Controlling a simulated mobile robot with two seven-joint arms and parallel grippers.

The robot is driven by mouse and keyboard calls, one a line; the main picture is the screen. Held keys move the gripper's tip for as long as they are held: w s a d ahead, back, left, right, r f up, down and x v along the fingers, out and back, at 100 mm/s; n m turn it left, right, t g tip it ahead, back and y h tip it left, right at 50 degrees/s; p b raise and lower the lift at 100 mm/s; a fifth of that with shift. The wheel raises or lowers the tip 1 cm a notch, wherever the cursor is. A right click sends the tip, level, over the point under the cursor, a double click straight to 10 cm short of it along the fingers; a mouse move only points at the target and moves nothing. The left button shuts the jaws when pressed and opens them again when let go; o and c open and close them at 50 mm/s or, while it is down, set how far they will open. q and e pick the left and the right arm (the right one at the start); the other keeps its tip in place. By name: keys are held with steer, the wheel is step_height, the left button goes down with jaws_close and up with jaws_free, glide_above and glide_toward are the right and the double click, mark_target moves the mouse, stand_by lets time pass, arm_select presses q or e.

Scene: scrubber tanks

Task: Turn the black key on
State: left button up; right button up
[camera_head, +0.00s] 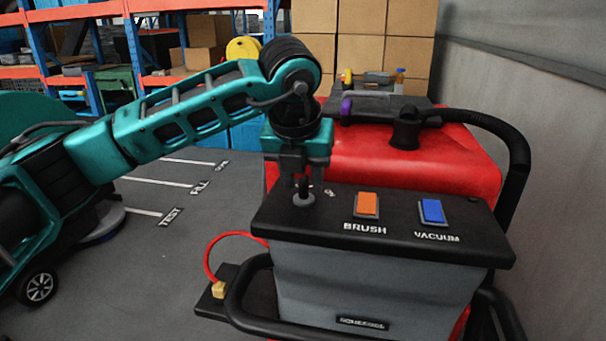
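The black key (304,187) stands upright in a round grey switch (303,199) at the left end of the scrubber's black control panel (390,224). My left gripper (303,181) points down right over it, its two fingers apart on either side of the key. A small gap seems to show between the fingers and the key; contact is hard to make out. Part of the key's top and the label beside it are hidden by the gripper. My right gripper is not in view.
An orange BRUSH switch (367,204) and a blue VACUUM switch (432,211) sit to the right on the panel. The red scrubber body (420,160) is behind. A black hose (500,130) and a grey wall (560,170) are on the right.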

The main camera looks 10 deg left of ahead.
arm_select(q)
jaws_close()
stand_by(0.3)
